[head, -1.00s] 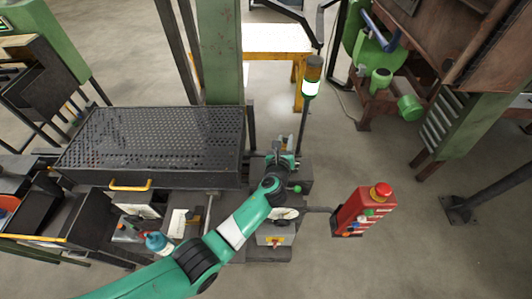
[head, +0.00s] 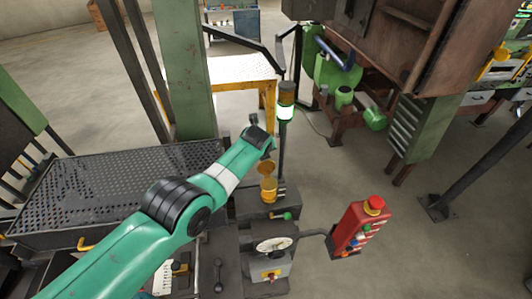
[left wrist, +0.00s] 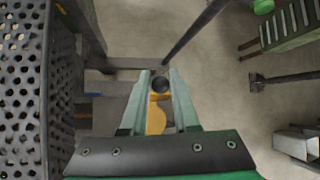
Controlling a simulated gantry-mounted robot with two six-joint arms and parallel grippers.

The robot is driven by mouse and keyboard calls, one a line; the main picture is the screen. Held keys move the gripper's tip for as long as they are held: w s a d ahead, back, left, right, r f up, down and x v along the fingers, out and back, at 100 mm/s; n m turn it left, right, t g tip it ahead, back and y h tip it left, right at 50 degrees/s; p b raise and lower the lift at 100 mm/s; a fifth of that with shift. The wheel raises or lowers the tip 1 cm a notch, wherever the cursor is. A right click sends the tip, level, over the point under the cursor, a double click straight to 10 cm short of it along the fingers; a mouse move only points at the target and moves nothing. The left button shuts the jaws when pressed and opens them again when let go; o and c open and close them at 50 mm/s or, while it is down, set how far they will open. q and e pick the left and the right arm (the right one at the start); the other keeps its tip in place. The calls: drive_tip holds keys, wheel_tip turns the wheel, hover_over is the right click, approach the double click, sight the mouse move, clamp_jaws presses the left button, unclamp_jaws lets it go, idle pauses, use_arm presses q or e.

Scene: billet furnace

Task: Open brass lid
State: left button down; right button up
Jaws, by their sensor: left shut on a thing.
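The brass pot (head: 268,188) stands on a dark block beside the signal lamp post in the head view. Its brass lid (head: 266,167) shows as a separate piece at the top, tilted up from the body. In the left wrist view, a dark round knob (left wrist: 160,85) sits between the fingertips of my left gripper (left wrist: 160,76), with yellow brass (left wrist: 156,120) behind it. My left gripper is shut on the knob. In the head view my forearm and wrist hide most of the fingers. My right gripper is in neither view.
A perforated dark table (head: 120,185) lies left of my arm. The signal lamp (head: 286,105) stands close behind the pot. A red control box (head: 356,228) with buttons is at the right. A green-handled valve (head: 286,216) is just below the pot.

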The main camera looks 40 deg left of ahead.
use_arm(q)
drive_tip(key=shift+w+r, duration=0.15)
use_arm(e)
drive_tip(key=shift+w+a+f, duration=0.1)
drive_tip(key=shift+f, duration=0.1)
use_arm(q)
drive_tip(key=c, duration=0.7)
unclamp_jaws()
drive_tip(key=shift+o, duration=0.2)
